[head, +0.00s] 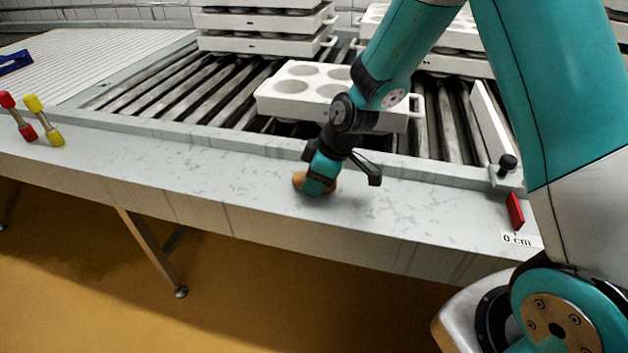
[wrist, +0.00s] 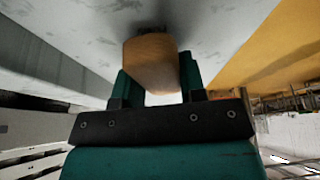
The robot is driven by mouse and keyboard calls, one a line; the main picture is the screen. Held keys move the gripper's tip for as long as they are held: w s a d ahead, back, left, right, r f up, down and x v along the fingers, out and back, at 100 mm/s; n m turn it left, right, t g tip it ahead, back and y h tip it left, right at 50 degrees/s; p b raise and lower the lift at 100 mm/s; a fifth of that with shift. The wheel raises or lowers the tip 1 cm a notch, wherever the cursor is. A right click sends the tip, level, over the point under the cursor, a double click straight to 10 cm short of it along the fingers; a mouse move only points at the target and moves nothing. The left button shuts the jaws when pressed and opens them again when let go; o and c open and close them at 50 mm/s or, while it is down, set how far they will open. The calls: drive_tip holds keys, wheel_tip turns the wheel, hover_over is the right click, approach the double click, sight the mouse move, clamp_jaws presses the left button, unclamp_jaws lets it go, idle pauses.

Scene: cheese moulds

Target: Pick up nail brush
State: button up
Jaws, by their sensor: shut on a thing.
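The nail brush (head: 299,180) has a tan, wood-like body and is at the worktop, largely hidden behind my gripper (head: 318,190) in the head view. In the wrist view the brush (wrist: 151,63) sits between the two teal fingers of my gripper (wrist: 152,88), which are shut on its sides. A dark patch shows at its far end, against the worktop. I cannot tell whether the brush touches the surface or is just above it.
The grey worktop (head: 230,190) is clear around my gripper. Behind it a roller conveyor (head: 190,95) carries white mould trays (head: 290,93), some stacked. Red (head: 20,118) and yellow (head: 45,120) dumbbell-shaped items stand at left. A red block (head: 515,211) is at right.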

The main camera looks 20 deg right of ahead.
wheel_tip(320, 180, up, 20)
drive_tip(key=p, duration=0.2)
drive_tip(key=o, duration=0.4)
drive_tip(key=shift+c, duration=1.5)
